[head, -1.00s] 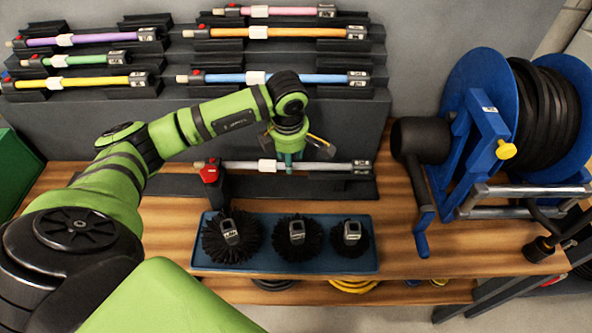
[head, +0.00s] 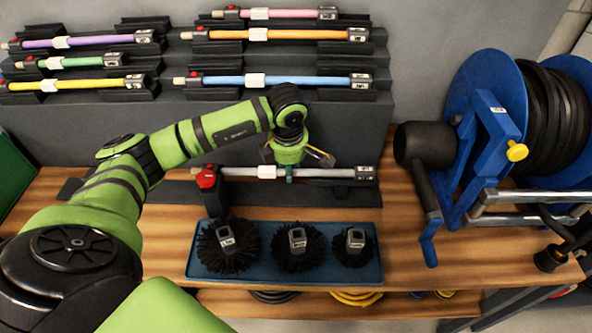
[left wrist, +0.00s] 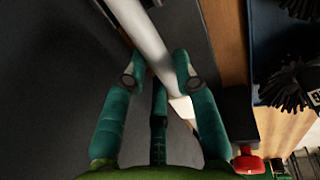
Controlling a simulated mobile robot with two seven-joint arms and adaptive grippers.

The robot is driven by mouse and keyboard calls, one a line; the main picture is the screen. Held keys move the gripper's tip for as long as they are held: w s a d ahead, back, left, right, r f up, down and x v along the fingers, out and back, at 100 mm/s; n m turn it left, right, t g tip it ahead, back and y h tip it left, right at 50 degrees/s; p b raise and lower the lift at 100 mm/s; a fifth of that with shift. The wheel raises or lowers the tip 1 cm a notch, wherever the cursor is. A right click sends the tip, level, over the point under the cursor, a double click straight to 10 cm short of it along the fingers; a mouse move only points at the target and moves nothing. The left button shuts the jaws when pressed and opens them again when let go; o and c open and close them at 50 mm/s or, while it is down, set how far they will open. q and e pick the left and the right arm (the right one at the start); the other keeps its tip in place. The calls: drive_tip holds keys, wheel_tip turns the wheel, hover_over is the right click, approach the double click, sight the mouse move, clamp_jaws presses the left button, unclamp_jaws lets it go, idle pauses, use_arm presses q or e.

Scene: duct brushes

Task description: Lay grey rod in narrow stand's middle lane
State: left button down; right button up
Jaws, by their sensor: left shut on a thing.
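The grey rod (head: 325,173) lies level, left to right, low in front of the stepped rack. It has a white collar (head: 266,172) and a dark right end block (head: 364,173). My left gripper (head: 290,174) comes down on it from above, just right of the collar, and is shut on it. In the left wrist view the rod (left wrist: 148,32) passes between the green fingers (left wrist: 160,75). The rack's left part holds purple (head: 95,40), green (head: 85,62) and yellow (head: 80,85) rods in black cradles. I cannot tell which lane is free. My right gripper is out of view.
A red-topped black post (head: 206,180) stands at the rod's left end. A blue tray (head: 285,277) with three black brushes sits in front. A blue hose reel (head: 485,150) stands right. Pink, orange and blue rods (head: 300,81) lie on the rack's right part.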

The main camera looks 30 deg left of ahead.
use_arm(q)
drive_tip(key=shift+s+d+f, duration=0.1)
drive_tip(key=shift+s+d, duration=0.1)
drive_tip(key=shift+d, duration=0.1)
drive_tip(key=shift+w+r+p, duration=0.15)
drive_tip(key=shift+r+p, duration=0.25)
drive_tip(key=shift+r, duration=0.1)
drive_tip(key=r+p, duration=0.1)
drive_tip(key=r, duration=0.2)
drive_tip(key=shift+s+r+p, duration=0.2)
drive_tip(key=shift+p, duration=0.1)
drive_tip(key=shift+w+a+r+p, duration=0.1)
drive_tip(key=shift+w+r+p, duration=0.1)
drive_tip(key=shift+r+p, duration=0.45)
drive_tip(key=shift+s+r, duration=0.1)
drive_tip(key=shift+r, duration=0.15)
drive_tip(key=shift+r, duration=0.1)
